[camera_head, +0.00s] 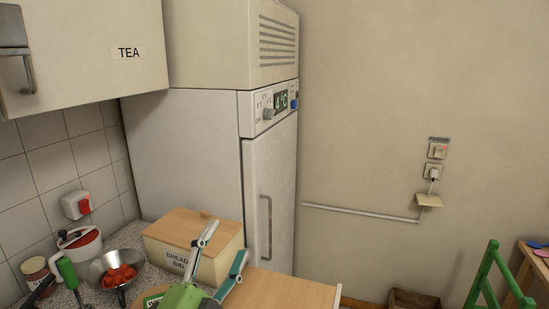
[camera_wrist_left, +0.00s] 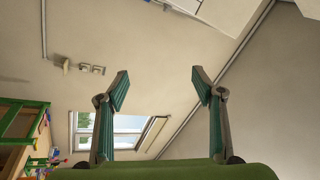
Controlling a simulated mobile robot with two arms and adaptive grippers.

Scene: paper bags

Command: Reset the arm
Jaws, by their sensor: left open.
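My left gripper (camera_head: 222,262) shows at the bottom middle of the head view. Its green body and two grey and teal fingers point up, in front of the bread bin and the wooden worktop. The fingers are spread apart with nothing between them. My right gripper is not in view. No paper bag shows in either view.
A bread bin (camera_head: 178,252), a metal bowl of red food (camera_head: 98,272) and a red-and-white pot (camera_head: 80,247) stand on the counter. A tall fridge (camera_head: 190,150) stands behind. A green frame (camera_head: 490,275) is at right.

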